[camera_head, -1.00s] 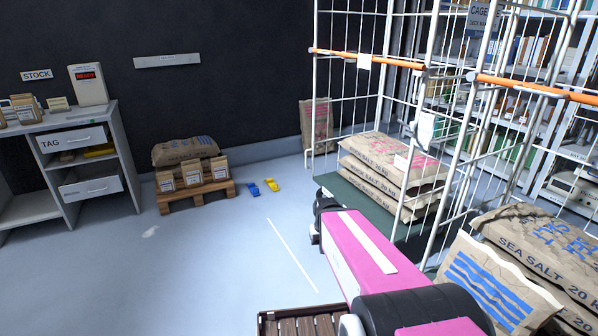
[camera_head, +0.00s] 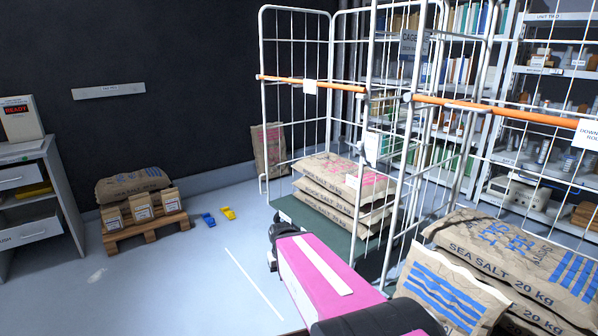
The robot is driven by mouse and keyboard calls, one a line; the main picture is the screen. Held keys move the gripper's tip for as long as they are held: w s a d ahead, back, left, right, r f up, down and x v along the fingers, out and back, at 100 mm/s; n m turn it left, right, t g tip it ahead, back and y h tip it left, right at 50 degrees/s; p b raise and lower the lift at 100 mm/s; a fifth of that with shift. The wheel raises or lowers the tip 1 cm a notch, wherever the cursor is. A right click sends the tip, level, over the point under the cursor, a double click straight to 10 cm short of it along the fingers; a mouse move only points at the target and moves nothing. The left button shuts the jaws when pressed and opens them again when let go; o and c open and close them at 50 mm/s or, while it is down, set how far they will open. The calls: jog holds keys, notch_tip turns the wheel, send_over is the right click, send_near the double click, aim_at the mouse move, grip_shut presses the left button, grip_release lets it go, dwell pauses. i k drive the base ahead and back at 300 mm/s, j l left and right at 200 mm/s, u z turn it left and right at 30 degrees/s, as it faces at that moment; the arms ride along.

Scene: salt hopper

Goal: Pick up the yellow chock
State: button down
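The yellow chock (camera_head: 228,213) lies on the grey floor, just right of a blue chock (camera_head: 209,220) and left of the cage trolley. My pink arm reaches forward from the bottom of the picture, and its dark end (camera_head: 274,240) is near the cage's front left corner. That end is well to the right of and nearer than the yellow chock, and apart from it. The fingers are hidden or too small to make out.
A wire cage (camera_head: 297,10) with orange bars holds salt sacks (camera_head: 345,190) on a green base. A wooden pallet (camera_head: 150,236) with a sack and packets stands left of the chocks. More sacks (camera_head: 505,260) lie at the right. Floor (camera_head: 180,285) at front left is clear.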

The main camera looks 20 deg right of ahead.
aim_at(225, 211)
jog(key=i+j, duration=0.15)
jog(key=i, duration=0.9)
jog(key=i+j, duration=0.1)
jog(key=i, duration=0.95)
jog(key=i+j, duration=0.15)
jog(key=i, duration=0.9)
jog(key=j+u, duration=0.05)
